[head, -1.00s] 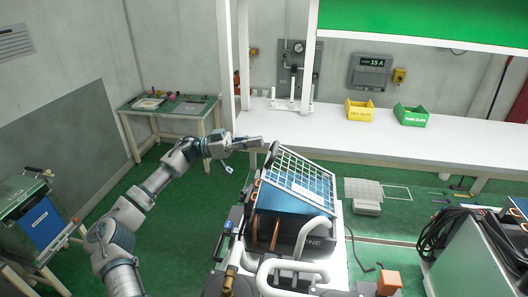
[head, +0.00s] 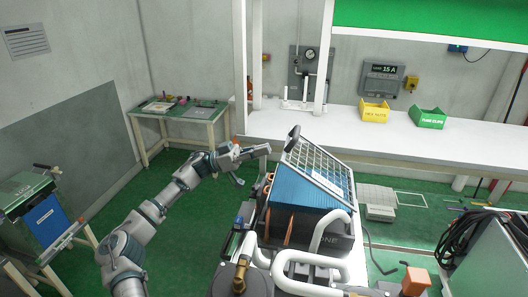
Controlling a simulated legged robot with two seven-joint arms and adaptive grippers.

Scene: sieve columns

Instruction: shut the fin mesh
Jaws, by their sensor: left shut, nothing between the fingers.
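The fin mesh (head: 318,163) is a white-framed grid standing tilted above a blue finned block (head: 297,192), with a wedge of the blue fins showing below it. A dark rounded piece (head: 293,132) sits at its upper left corner. My left gripper (head: 265,151) is shut and empty, just left of the mesh's upper left edge and above the block's rear left side. It looks apart from the mesh, though depth is hard to judge. My right gripper is out of view.
White pipes (head: 300,258) and a brass fitting (head: 239,277) stand in front of the block. Behind is a white bench (head: 350,126) with a yellow bin (head: 374,111) and a green bin (head: 428,118).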

